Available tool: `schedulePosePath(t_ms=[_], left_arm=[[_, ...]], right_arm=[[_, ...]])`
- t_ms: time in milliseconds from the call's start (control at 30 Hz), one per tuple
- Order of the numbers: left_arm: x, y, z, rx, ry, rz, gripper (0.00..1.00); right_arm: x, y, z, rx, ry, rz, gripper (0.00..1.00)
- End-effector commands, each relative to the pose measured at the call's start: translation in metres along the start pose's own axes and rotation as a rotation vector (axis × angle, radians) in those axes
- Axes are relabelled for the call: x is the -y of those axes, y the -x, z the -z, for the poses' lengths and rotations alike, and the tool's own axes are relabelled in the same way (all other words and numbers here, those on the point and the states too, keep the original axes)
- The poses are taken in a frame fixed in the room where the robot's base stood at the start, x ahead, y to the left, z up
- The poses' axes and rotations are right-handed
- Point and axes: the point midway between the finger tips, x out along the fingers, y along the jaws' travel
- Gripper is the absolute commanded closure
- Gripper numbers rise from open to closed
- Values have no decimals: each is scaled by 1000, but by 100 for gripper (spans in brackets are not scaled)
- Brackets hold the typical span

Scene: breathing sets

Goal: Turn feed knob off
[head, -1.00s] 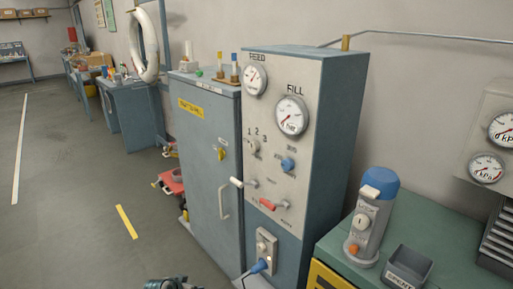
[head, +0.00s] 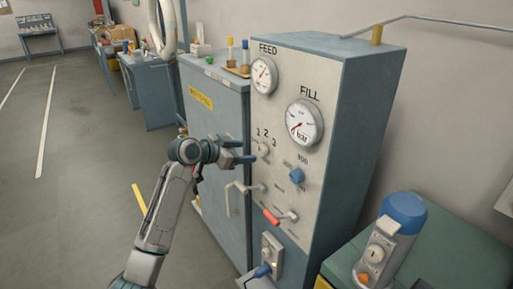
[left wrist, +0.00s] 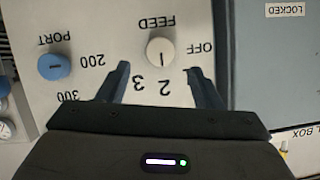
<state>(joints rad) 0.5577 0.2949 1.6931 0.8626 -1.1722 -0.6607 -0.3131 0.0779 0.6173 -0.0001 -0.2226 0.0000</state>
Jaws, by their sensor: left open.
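The feed knob (head: 263,150) is a small cream round knob on the grey panel, below the numbers 1, 2 and 3. In the left wrist view, the knob (left wrist: 160,51) appears upside down, with FEED, OFF, 2 and 3 printed around it. A dark mark runs up and down on its face; which end points is unclear. My left gripper (head: 249,151) is open just left of the knob in the head view. In the left wrist view, its fingers (left wrist: 158,82) stand apart, with the knob beyond the gap and not gripped. My right gripper is out of view.
A blue port knob (head: 297,175) sits right of the feed knob. A white lever (head: 252,187) and a red-handled lever (head: 276,216) stick out below. A cabinet (head: 205,120) stands to the left. A blue-capped device (head: 390,240) stands on the green bench at right.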

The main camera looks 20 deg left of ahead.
Motion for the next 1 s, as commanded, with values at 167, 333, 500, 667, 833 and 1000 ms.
schedulePosePath(t_ms=[167, 333, 500, 667, 833, 1000], left_arm=[[0, -33, 3, 0, 3, -2, 41], [0, -52, 1, 1, 2, 0, 41], [0, -59, 0, 0, 0, 1, 41], [0, -59, 0, 0, -1, 1, 41], [0, -59, 0, 1, 0, 1, 62], [0, -59, 0, 1, 0, 1, 85]], right_arm=[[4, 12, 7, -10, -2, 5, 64], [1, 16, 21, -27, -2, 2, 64], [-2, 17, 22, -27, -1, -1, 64], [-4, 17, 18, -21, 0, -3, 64], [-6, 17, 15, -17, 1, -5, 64], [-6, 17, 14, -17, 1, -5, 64]])
